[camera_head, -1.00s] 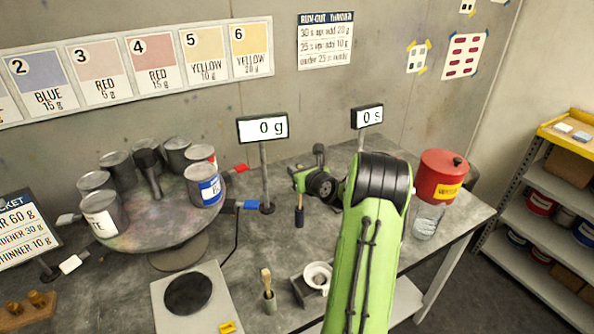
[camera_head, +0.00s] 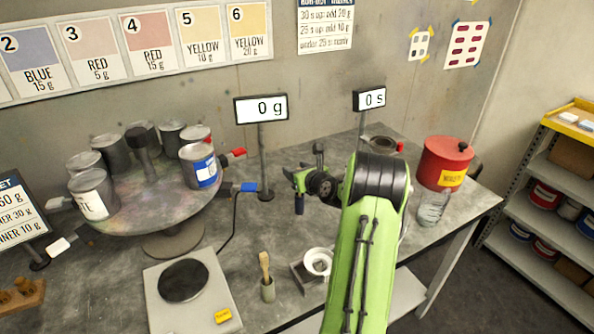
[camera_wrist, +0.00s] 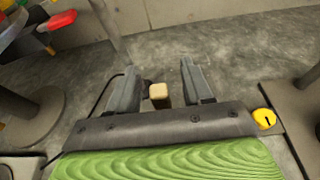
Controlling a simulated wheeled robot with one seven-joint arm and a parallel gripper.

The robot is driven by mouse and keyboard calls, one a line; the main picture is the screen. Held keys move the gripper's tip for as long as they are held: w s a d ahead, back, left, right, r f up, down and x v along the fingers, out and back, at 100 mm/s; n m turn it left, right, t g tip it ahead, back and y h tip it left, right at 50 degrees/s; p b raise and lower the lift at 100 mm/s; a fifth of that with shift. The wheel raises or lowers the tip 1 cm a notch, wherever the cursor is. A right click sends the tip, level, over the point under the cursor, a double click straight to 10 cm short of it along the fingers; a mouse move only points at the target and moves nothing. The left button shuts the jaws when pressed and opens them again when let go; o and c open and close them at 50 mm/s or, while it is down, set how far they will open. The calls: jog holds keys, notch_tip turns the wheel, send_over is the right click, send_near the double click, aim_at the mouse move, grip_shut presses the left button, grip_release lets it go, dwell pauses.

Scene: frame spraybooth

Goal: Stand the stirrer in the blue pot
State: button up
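I cannot make out a clearly blue pot. My gripper (camera_wrist: 158,80) points left, above the table near the display post. Its fingers are spread. A pale squared wooden end (camera_wrist: 158,91) shows between them, with a visible gap on each side; I cannot tell whether it is the same stick. In the head view my gripper (camera_head: 288,178) is small, its fingertips are unclear, and no wooden piece shows at it.
A turntable (camera_head: 150,222) with several cans stands left, and a scale (camera_head: 212,280) in front of it. The display post (camera_head: 264,160) is close to my gripper. A white cup (camera_head: 318,262) and a red container (camera_head: 444,162) are to the right. The middle table is mostly clear.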

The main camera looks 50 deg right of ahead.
dwell(0.5)
jog(key=s+a+b, duration=0.2)
jog(key=s+a, duration=0.1)
jog(key=s, duration=0.6)
jog(key=shift+b, duration=0.35)
